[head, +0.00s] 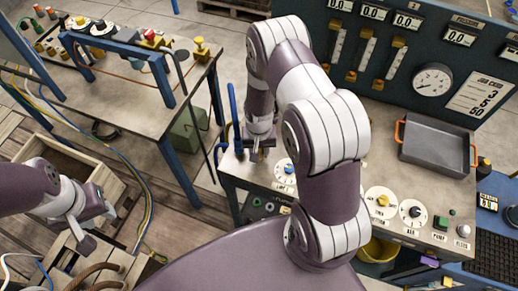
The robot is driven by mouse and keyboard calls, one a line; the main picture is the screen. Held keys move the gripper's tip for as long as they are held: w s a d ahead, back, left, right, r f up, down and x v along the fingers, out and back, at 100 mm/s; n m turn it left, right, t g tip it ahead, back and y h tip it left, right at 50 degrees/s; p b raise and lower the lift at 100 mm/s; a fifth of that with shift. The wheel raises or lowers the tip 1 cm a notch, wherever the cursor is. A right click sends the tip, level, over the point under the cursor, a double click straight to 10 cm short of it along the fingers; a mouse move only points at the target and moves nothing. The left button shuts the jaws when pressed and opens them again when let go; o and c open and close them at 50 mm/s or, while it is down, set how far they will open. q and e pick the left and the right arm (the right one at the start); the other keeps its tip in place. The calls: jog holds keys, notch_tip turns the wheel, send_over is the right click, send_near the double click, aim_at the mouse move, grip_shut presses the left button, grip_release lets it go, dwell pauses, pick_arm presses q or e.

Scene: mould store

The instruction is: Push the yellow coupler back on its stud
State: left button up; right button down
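A yellow fitting (200,49) stands near the right end of the workbench at the upper left. It looks like the coupler, but I cannot tell how it sits on any stud. My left gripper (98,228) is at the lower left, well below and left of that fitting. Its fingers are apart with nothing seen between them. My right gripper (259,153) points down at the left end of the control console, close to a blue upright lever. It is small and partly shaded, so I cannot tell whether it is open. Neither gripper is near the yellow fitting.
The workbench (130,100) carries a blue frame (121,46) and several small coloured fittings. A wooden crate (68,160) and hoses lie by my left gripper. The console (390,185) holds dials and a grey tray (437,146). A yellow bucket (377,250) stands below.

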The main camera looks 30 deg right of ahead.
jog(key=shift+f+b, duration=0.45)
jog(key=shift+f, duration=0.35)
dwell(1.4)
jog(key=c, duration=0.7)
grip_release()
notch_tip(320, 180, up, 12)
jog(key=shift+f+b, duration=0.2)
jog(key=shift+b, duration=0.8)
jog(key=shift+r, duration=0.55)
